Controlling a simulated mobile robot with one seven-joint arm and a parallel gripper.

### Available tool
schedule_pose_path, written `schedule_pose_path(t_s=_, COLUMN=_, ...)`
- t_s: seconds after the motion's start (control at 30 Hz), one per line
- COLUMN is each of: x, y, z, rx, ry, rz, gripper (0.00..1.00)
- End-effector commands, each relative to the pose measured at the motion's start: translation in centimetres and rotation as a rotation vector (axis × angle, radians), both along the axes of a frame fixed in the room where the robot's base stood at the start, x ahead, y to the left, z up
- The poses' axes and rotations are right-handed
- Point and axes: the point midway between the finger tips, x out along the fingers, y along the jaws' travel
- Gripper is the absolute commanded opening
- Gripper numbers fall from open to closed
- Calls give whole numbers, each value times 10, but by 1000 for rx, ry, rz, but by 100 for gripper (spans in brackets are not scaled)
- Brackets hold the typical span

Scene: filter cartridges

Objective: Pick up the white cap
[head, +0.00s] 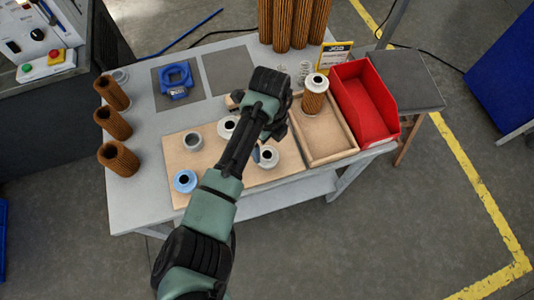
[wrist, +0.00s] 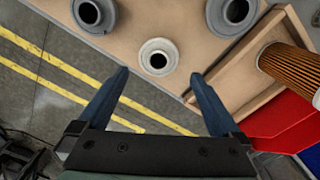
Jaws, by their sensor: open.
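The white cap (wrist: 158,57) is a round ring-shaped piece with a dark centre hole. It lies on the tan board (wrist: 170,12) near its front edge. In the head view, the white cap (head: 267,157) shows beside my arm's end. My gripper (wrist: 158,74) is open and empty, with its two blue fingers pointing toward the cap. In the wrist view the cap appears between and just beyond the fingertips; contact is not visible, and the height above the board is hard to tell.
Grey caps (wrist: 93,14) (wrist: 235,14) lie on either side. A blue cap (head: 185,181) is at the board's front left. To the right stand a wooden tray (head: 331,155) with a pleated filter (head: 314,98) and a red bin (head: 365,105). Several brown filters stand at left and back.

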Motion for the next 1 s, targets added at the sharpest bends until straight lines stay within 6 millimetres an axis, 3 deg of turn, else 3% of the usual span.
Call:
schedule_pose_path(t_s=0.17, x=-1, y=2, z=-13, rx=1, ry=3, rz=1, gripper=100)
schedule_pose_path(t_s=0.4, x=-2, y=4, z=-47, rx=2, ry=1, rz=-1, gripper=100)
schedule_pose_path(t_s=0.73, x=-1, y=4, z=-54, rx=0, ry=-1, rz=0, gripper=100)
schedule_pose_path(t_s=1.0, x=-1, y=4, z=-54, rx=0, ry=-1, rz=0, gripper=53)
